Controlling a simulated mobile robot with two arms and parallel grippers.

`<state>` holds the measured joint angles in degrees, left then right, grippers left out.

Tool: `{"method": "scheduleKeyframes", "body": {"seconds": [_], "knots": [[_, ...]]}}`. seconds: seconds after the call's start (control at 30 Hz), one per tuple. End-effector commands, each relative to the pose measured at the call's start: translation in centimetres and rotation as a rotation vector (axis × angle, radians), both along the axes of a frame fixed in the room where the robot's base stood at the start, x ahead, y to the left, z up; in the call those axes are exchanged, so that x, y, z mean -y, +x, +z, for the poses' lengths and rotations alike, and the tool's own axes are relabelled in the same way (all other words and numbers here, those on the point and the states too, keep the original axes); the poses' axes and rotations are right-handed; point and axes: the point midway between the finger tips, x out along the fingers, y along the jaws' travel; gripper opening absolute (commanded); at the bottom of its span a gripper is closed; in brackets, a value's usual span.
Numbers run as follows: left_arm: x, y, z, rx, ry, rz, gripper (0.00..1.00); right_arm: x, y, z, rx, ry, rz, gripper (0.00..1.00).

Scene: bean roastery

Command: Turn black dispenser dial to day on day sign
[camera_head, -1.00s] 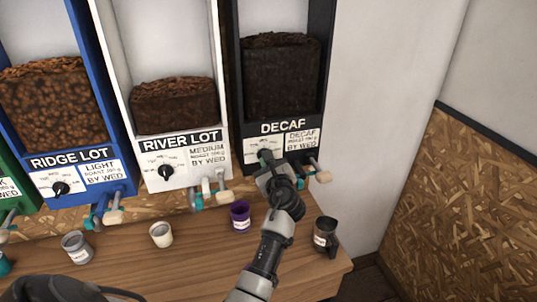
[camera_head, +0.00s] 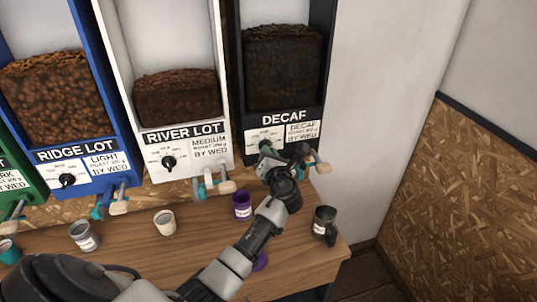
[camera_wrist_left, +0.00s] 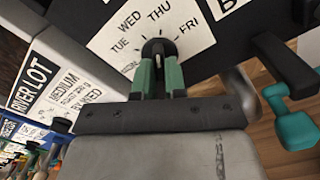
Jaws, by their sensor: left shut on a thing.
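The black dispenser (camera_head: 283,118), labelled DECAF, stands at the right of the row in the head view. Its white dial plate shows TUE, WED, THU and FRI in the wrist view. My left gripper (camera_wrist_left: 159,64) is shut on the black dial knob (camera_wrist_left: 158,47), a green finger on each side. In the head view my left gripper (camera_head: 267,151) covers the knob; I cannot tell surely which day it points to. My right gripper is not in view.
White River Lot (camera_head: 186,137) and blue Ridge Lot (camera_head: 76,150) dispensers stand to the left. Levers stick out below the dispensers. A purple cup (camera_head: 242,207), a dark cup (camera_head: 324,224) and a cream cup (camera_head: 164,223) stand on the wooden counter (camera_head: 205,238).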

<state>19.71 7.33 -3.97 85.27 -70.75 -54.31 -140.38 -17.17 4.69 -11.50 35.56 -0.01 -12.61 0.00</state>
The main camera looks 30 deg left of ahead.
Motion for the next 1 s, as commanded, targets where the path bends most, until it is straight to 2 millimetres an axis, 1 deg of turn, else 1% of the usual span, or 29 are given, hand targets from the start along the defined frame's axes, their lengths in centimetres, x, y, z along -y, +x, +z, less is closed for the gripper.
{"method": "scheduleKeyframes", "body": {"seconds": [0.03, 0.6, 1.0], "knots": [[-0.14, 0.05, 0.33, -0.028, 0.033, 0.0, 0.0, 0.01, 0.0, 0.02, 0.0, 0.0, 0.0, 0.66], [-0.3, 0.01, 0.65, -0.428, 0.382, 0.003, 0.0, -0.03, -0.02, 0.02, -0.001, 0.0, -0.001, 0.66], [-0.29, 0.0, 0.73, -0.591, 0.518, 0.004, 0.0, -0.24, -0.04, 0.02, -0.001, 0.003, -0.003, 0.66]]}}
